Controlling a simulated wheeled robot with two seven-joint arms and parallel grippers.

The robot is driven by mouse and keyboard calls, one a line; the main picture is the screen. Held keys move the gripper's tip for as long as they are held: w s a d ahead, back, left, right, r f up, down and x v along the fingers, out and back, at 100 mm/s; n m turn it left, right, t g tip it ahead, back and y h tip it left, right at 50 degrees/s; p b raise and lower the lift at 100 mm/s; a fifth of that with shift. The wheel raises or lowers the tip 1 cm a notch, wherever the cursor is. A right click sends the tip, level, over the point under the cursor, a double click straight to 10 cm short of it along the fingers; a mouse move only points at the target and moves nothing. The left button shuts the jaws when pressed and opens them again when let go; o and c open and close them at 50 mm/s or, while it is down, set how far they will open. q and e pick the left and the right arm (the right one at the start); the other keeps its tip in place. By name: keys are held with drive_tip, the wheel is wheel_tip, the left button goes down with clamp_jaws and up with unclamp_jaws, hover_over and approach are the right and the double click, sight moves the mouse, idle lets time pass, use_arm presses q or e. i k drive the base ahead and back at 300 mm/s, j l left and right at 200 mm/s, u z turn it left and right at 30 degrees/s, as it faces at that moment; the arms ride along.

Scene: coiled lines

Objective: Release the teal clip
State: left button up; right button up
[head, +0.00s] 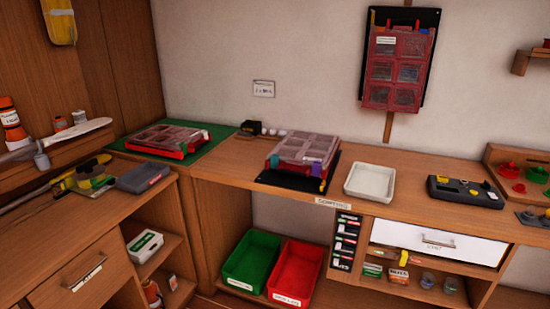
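A red case with a clear compartmented lid (302,147) sits on a black mat on the middle bench. Neither of my grippers is in view.
A similar red case (168,140) lies on a green mat at the left, and another (397,68) hangs on the wall. A white tray (370,183) and a dark grey tray (465,191) stand to the right. Green (250,262) and red (296,273) bins are below.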

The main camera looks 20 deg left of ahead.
sight(274, 159)
drive_tip(key=i, duration=0.9)
drive_tip(key=i+l+u, duration=0.15)
drive_tip(key=i, duration=0.8)
